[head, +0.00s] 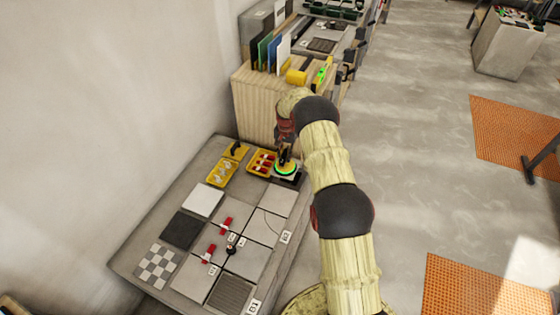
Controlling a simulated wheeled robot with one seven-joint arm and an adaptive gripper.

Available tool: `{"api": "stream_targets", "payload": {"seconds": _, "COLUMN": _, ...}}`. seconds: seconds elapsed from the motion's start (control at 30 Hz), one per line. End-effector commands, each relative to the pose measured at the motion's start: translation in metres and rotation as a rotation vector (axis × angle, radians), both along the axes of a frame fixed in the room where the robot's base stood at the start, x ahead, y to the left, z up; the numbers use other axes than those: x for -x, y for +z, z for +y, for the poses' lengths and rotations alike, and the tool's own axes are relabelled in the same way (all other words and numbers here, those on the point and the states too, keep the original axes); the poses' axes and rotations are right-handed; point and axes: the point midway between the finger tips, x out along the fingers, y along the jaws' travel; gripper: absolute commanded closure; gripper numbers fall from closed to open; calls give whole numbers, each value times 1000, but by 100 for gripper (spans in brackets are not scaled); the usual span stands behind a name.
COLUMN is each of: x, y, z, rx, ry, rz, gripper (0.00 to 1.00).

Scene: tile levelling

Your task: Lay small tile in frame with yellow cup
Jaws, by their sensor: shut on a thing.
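My gripper (285,157) points down at the back right of the grey table. It is shut on the yellow cup (286,170), a round yellow piece with a bright green ring. The cup is directly over a small pale tile (296,174) with a dark edge or holder around it. I cannot tell whether the cup touches the tile, or whether the tile is raised. The frame cannot be made out for certain among the laid tiles.
Large grey tiles (232,213) with red clips (226,225) cover the table's middle. A white tile (202,200), a dark tile (183,229) and a checkered tile (157,266) lie left. Yellow trays (222,172) stand behind. A wooden cabinet (258,105) rises beyond the table.

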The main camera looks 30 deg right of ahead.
Motion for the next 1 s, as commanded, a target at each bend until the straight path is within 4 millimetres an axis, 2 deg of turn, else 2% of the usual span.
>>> {"api": "stream_targets", "payload": {"seconds": 0.2, "x": -7, "y": 1, "z": -24, "rx": 2, "ry": -2, "rz": -6, "gripper": 100}}
{"api": "stream_targets", "payload": {"seconds": 0.4, "x": -10, "y": 2, "z": -39, "rx": 2, "ry": -1, "rz": -4, "gripper": 100}}
{"api": "stream_targets", "payload": {"seconds": 1.0, "x": -11, "y": -1, "z": -40, "rx": 1, "ry": -35, "rz": -3, "gripper": 100}}
